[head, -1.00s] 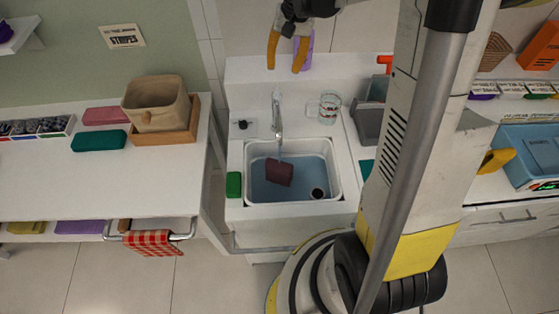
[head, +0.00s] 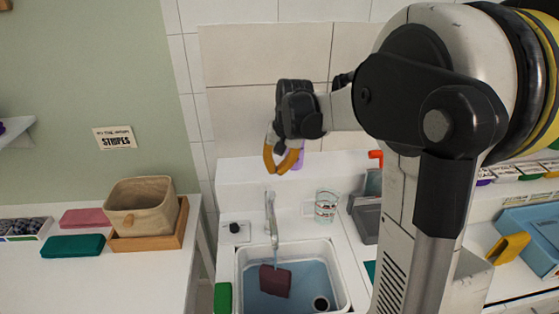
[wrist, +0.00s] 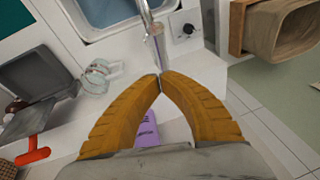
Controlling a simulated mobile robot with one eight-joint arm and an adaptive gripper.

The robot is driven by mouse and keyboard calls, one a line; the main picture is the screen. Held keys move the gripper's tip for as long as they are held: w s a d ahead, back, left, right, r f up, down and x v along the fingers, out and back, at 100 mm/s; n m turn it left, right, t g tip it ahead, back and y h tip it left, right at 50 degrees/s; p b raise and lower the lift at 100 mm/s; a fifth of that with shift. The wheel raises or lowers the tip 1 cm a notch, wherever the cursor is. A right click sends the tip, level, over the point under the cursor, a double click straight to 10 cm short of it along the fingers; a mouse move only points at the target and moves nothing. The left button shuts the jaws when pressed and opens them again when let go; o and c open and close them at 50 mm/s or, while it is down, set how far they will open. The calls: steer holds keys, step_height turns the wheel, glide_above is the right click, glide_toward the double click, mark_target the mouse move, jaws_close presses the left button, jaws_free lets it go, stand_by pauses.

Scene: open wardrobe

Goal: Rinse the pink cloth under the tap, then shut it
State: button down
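The tap (head: 271,222) stands behind the sink (head: 344,292), and a thin stream of water falls from its spout. A dark dusky-red folded cloth (head: 275,281) lies in the blue-looking basin under the stream; it may be the pink cloth, wet. Another folded pink piece (head: 84,218) lies on the left table. My gripper (head: 281,172) is above and behind the tap, fingers pointing down. In the wrist view its fingertips (wrist: 160,76) meet, with nothing seen between them. The tap (wrist: 151,28) shows just beyond the tips; I cannot tell whether they touch it.
A dark knob (head: 235,228) sits left of the tap, a glass cup (head: 326,206) right of it. A purple object (head: 299,160) is behind my gripper. A grey bin (head: 366,220) stands farther right. A beige basket (head: 140,207) and teal cloth (head: 73,246) are on the left table.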

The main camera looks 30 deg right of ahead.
steer(key=f, duration=0.1)
steer(key=s+a+f, duration=0.1)
steer(key=f, duration=0.1)
steer(key=shift+s+a+f+b, duration=0.1)
steer(key=shift+s+a+b, duration=0.2)
steer(key=shift+b, duration=0.05)
steer(key=shift+s+a+f+t+h+b, duration=0.25)
steer(key=shift+s+f+t+b, duration=0.2)
steer(key=shift+s+f+t, duration=0.15)
steer(key=shift+s+a+f+t+h+b, duration=0.25)
steer(key=shift+s+f+t+b, duration=0.2)
steer(key=shift+s+f+t, duration=0.15)
steer(key=shift+r, duration=0.15)
